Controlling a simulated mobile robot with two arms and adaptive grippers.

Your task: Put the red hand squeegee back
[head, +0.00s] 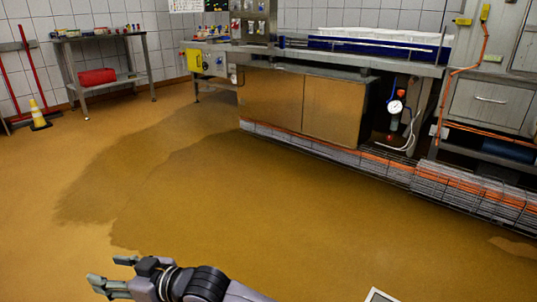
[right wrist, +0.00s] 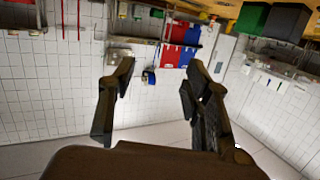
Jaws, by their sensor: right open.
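I cannot pick out a red hand squeegee for certain in either view. Two long red-handled tools (head: 28,66) lean against the tiled wall at the far left of the head view. My right gripper (head: 106,272) is low at the left of the head view, above bare floor and far from the benches. Its fingers are apart and empty, as the right wrist view also shows (right wrist: 158,78). My left gripper is in neither view.
A long steel counter (head: 350,61) runs along the back right. The brown floor (head: 230,200) between is clear, with dark patches.

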